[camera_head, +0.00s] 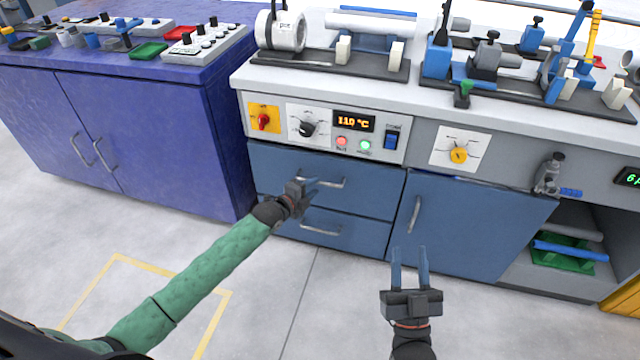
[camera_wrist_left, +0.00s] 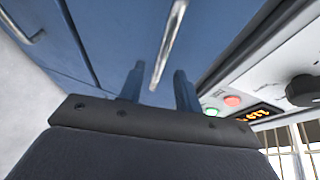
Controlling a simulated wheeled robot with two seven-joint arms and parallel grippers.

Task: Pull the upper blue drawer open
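The upper blue drawer (camera_head: 370,190) is in the bench front under the control panel, and its front looks flush with the bench. Its silver bar handle (camera_head: 328,183) runs across the front. My left gripper (camera_head: 314,187) is at this handle's left part. In the left wrist view the left gripper (camera_wrist_left: 158,85) has its two blue fingers apart, and the upper drawer's handle (camera_wrist_left: 170,40) shows between and beyond them. Whether a finger touches the handle I cannot tell. My right gripper (camera_head: 409,256) is open and empty in front of the blue cabinet door.
The lower drawer (camera_head: 355,232) with its own handle (camera_head: 320,229) is directly below. A blue door (camera_head: 465,225) stands to the right, and an open shelf with a green rack (camera_head: 565,255) beyond it. The control panel (camera_head: 325,132) is just above. The floor (camera_head: 300,310) in front is clear.

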